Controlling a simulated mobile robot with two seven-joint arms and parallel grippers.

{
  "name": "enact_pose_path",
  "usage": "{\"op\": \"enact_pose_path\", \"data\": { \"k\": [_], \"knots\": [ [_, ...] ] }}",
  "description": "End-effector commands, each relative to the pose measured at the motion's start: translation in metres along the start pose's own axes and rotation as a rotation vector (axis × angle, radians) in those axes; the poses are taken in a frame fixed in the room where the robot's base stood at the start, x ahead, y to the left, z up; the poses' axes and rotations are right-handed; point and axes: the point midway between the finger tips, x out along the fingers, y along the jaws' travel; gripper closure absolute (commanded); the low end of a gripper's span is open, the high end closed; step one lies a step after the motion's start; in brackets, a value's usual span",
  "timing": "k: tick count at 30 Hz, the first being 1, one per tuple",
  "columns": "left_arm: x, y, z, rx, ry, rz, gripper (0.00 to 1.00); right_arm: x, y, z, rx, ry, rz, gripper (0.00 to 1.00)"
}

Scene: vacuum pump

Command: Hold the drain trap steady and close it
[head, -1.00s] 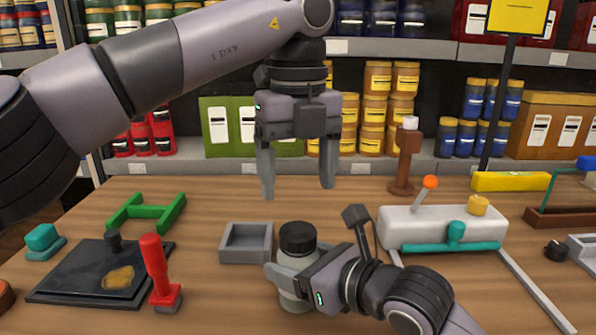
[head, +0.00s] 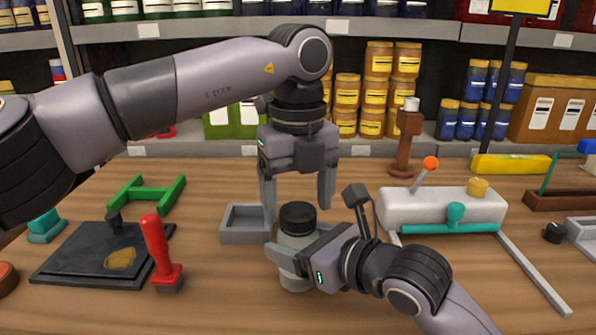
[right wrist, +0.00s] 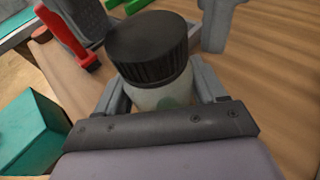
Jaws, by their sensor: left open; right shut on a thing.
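The drain trap is a pale translucent jar (head: 297,254) with a black ribbed cap (head: 297,217) on its top, standing upright on the bench. In the right wrist view the cap (right wrist: 147,45) sits on the jar (right wrist: 165,97); I cannot tell how tight it is. My right gripper (head: 292,265) is shut around the jar's body, a finger on each side. My left gripper (head: 297,215) points down, open and empty, its fingertips near the height of the cap, one on each side in the picture; I cannot see them touching it.
A grey open tray (head: 238,236) stands just left of the jar. A white pump body (head: 420,207) with a teal bar (head: 450,228) stands to the right. Shelves of jars line the back.

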Motion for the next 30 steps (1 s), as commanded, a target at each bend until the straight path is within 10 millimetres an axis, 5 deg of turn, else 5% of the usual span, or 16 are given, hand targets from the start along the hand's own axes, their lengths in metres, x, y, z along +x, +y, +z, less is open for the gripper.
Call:
{"op": "enact_pose_path", "data": {
  "k": [13,19,30],
  "knots": [
    [0.0122,0.0,-0.0002,0.001,0.0,0.0,0.23,0.0,0.0,0.0,0.0,0.0,0.0,1.0],
    [0.012,0.0001,-0.0002,0.001,0.0,0.0,0.81,0.0,-0.0001,0.0,0.0,0.0,0.0,1.0],
    [0.0118,0.0,-0.0004,0.145,0.001,0.0,0.81,0.0,-0.0001,0.0,0.0,0.0,0.0,1.0]
  ]
}}
